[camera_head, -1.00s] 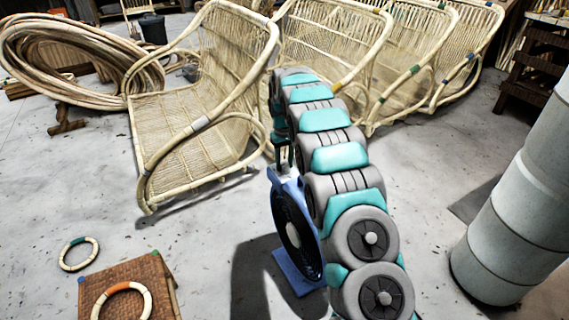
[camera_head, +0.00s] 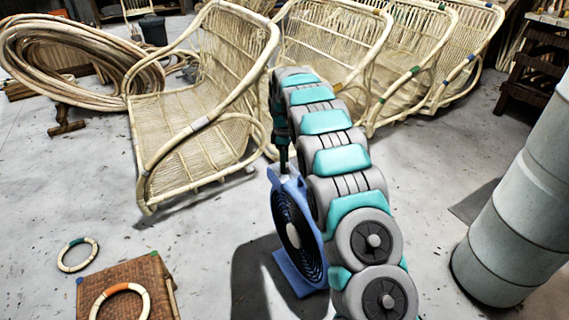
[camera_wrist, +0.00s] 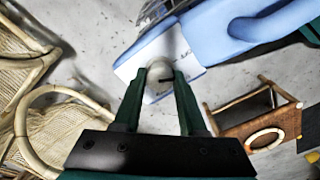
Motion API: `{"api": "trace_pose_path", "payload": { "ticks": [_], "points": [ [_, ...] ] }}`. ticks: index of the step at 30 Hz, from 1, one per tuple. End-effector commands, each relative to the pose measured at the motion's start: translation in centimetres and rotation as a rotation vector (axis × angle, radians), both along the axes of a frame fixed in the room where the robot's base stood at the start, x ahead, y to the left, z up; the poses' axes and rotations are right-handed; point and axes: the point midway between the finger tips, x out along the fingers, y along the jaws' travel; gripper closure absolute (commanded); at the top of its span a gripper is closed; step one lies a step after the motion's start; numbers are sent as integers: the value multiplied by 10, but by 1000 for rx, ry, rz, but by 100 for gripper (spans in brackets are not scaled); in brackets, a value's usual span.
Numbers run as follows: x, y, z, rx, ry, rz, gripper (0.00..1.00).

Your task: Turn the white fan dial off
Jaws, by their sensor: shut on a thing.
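A blue fan (camera_head: 295,235) stands on the floor beside my arm in the head view, with its dark round grille facing left. In the wrist view, part of its blue body (camera_wrist: 225,30) shows at the top, with a white panel (camera_wrist: 190,62) on it. The white dial (camera_wrist: 158,71) has a black mark and sits between my fingertips. My gripper (camera_wrist: 161,80) is shut on the dial, with one dark green finger on each side. In the head view, my gripper (camera_head: 284,160) is small and reaches down at the fan's top.
Rattan chair frames (camera_head: 190,130) stand behind and left of the fan. A woven stool (camera_head: 130,285) with an orange-banded ring is at lower left, and a teal-banded ring (camera_head: 78,254) lies on the floor. A large pale cylinder (camera_head: 520,220) stands at right.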

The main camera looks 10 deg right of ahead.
Motion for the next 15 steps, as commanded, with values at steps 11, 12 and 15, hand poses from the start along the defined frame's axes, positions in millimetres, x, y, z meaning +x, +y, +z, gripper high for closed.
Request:
{"api": "trace_pose_path", "payload": {
  "ticks": [11, 12, 15],
  "points": [
    [0, 0, 0, -1, -2, 301, 100],
    [0, 0, 0, -1, -2, 325, 100],
    [0, 0, 0, -1, -2, 377, 100]
  ]
}}
